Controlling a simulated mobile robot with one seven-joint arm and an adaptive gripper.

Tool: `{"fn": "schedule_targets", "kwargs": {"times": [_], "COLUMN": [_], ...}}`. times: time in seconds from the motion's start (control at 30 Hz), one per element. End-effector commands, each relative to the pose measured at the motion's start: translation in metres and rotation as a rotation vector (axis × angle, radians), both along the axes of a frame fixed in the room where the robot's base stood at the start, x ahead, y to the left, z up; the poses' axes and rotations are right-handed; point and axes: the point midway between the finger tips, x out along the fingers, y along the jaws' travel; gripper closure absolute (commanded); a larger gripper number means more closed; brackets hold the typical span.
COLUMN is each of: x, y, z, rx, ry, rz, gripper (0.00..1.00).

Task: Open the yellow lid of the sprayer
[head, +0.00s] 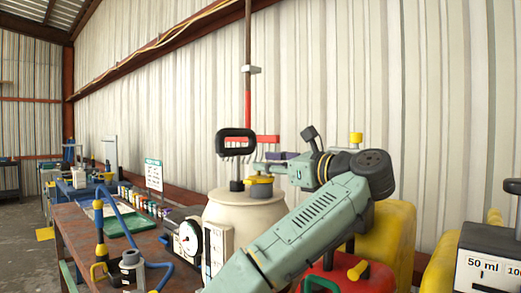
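The sprayer has a cream tank (228,208) with a black loop handle (236,134) on a pump rod. Its yellow lid (258,190) sits on top of the tank, to the right of the rod, and looks seated flat. My gripper (259,168) reaches in from the right, pointing left, with its fingers just above or beside the lid. The fingers are small and overlap in this view, so I cannot tell whether they touch the lid or how far apart they are. My forearm hides the tank's lower right side.
A rusty workbench (80,232) at left holds bottles, a white dial gauge (188,238) and a blue-handled tool (122,222). Yellow containers (392,240) and a red can (375,282) stand at right. A corrugated wall (440,110) is behind.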

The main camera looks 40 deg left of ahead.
Motion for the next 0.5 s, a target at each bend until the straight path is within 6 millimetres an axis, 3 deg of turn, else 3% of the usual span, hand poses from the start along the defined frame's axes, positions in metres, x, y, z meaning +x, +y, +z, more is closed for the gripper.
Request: {"fn": "schedule_targets", "kwargs": {"times": [0.2, 0.5], "x": [0.002, 0.003], "y": [0.025, 0.03], "z": [0.0, -0.001], "rx": [0.0, 0.0], "ry": [0.002, 0.0], "rz": [0.0, -0.002], "gripper": [0.72, 0.72]}}
